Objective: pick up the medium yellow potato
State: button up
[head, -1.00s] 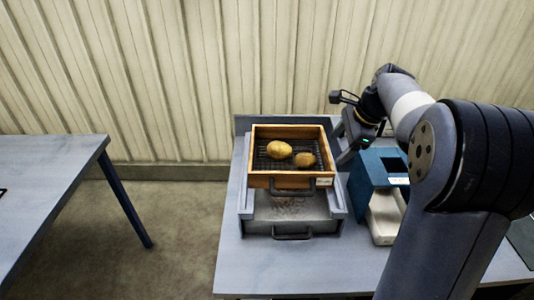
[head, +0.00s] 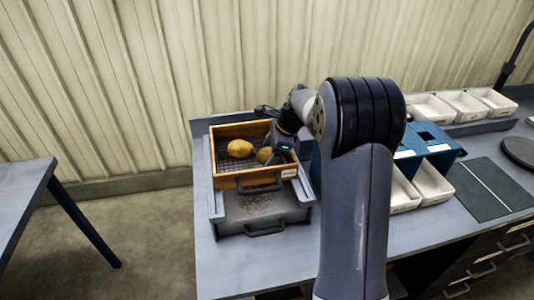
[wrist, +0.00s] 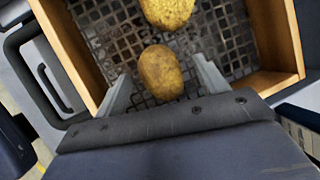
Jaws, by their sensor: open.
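Two yellow-brown potatoes lie on the wire mesh of a wooden sieve tray (head: 225,183). The larger, yellower potato (head: 240,149) is left of the middle of the tray; it also shows at the top of the wrist view (wrist: 168,10), partly cut off. In the wrist view this smaller potato (wrist: 160,73) lies between the fingers. My gripper (wrist: 162,85) is open above the tray, one finger on each side of the smaller potato. Contact cannot be told.
The tray's wooden walls stand close around the potatoes. A metal drawer (head: 262,212) with a handle sits below it. A blue stand (head: 424,140) with white bins (head: 432,182) is to the right. More white trays (head: 465,105) stand at the back right.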

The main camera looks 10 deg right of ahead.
jog(key=shift+a+f, duration=0.15)
jog(key=shift+f, duration=0.45)
jog(key=shift+w, duration=0.1)
jog(key=c, duration=1.1)
